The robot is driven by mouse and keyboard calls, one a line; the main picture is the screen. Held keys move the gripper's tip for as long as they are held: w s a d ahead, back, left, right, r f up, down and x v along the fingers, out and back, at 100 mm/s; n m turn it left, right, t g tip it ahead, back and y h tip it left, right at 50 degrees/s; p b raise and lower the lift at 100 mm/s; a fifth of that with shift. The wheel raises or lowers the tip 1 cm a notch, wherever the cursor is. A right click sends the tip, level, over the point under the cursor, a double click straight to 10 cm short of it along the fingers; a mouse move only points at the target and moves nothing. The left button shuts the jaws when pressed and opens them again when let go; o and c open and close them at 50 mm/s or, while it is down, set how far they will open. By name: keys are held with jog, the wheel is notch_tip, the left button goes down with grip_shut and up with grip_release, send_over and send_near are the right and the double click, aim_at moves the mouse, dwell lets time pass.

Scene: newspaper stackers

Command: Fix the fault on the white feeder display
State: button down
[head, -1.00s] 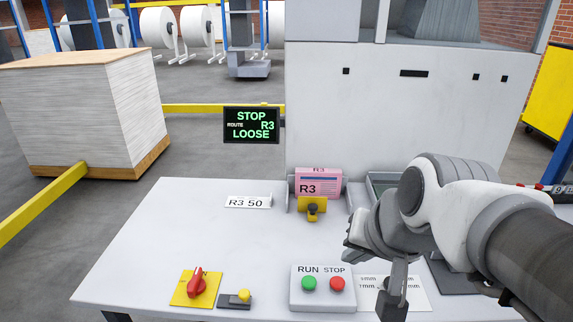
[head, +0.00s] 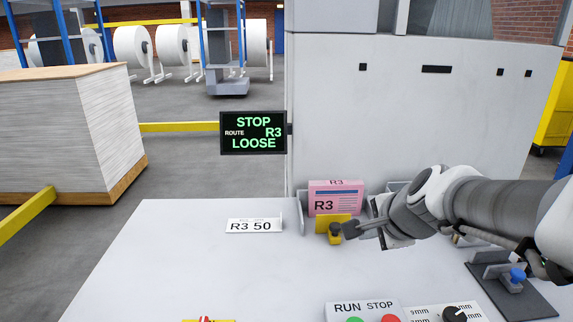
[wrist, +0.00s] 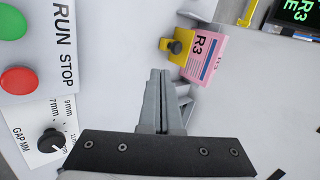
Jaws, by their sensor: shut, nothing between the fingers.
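The black display (head: 253,133) beside the white feeder (head: 400,130) reads STOP, ROUTE R3, LOOSE in green letters. A pink R3 bundle (head: 332,198) stands upright in a grey holder against the feeder. A yellow clamp (head: 324,222) with a dark knob sits at its front; the clamp also shows in the wrist view (wrist: 168,46) with the pink bundle (wrist: 204,58). My gripper (head: 352,229) is shut and empty, its fingers pointing left just right of the clamp. In the wrist view the gripper (wrist: 160,73) appears close to the knob; contact cannot be told.
A card reading R3 50 (head: 254,225) lies left of the holder. A RUN/STOP box (head: 362,308) and a gap dial (head: 455,313) are at the front. A blue-knobbed fixture (head: 516,280) stands at right. The table's left part (head: 170,260) is clear.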

aim_at(336, 215)
jog(key=b+x, duration=0.4)
jog(key=x, duration=0.6)
jog(key=shift+f, duration=0.35)
jog(key=shift+w+a+r, duration=0.1)
jog(key=shift+w, duration=0.45)
jog(key=shift+w+a+r, duration=0.1)
jog(key=shift+w, duration=0.5)
jog(key=shift+w+f, duration=0.15)
jog(key=shift+w, duration=0.55)
jog(key=w+p, duration=0.2)
jog(key=w, duration=0.4)
jog(key=shift+w, duration=0.35)
jog(key=shift+s, duration=0.15)
